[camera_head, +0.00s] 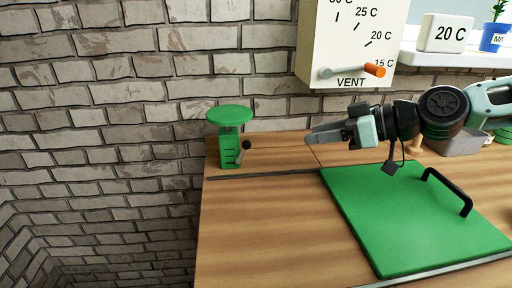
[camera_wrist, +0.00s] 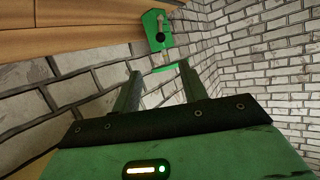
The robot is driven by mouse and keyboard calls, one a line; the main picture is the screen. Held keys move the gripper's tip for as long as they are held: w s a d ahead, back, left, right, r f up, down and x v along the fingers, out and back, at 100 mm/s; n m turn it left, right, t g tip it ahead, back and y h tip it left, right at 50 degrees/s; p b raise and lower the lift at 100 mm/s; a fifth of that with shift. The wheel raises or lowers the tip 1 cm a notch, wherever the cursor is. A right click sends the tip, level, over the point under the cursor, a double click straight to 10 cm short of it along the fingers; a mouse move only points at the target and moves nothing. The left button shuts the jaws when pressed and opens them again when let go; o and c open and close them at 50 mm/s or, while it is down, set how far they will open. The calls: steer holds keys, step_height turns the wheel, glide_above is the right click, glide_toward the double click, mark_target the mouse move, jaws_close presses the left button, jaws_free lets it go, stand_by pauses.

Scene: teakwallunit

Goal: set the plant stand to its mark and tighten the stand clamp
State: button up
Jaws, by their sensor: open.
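The plant stand (camera_head: 230,116) has a round green top on a green column with dark marks, at the far left of the wooden worktop. Its clamp (camera_head: 245,146) is a small lever with a black knob on the column's right side. The lever points up and to the right. Which mark the stand is set at is too small to tell. In the wrist view the green column (camera_wrist: 151,22) and the black knob (camera_wrist: 160,37) show beyond the fingers. My gripper (camera_head: 309,138) is open and empty, to the right of the stand and apart from it.
A green panel (camera_head: 405,215) with a black handle (camera_head: 448,190) covers much of the worktop. A vent box (camera_head: 350,40) with an orange-ended lever hangs above. A grey tray (camera_head: 460,143) stands below.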

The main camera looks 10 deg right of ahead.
mark_target(243, 152)
steer(key=b+x, duration=0.2)
steer(key=x, duration=1.5)
steer(key=shift+f, duration=0.15)
jaws_close()
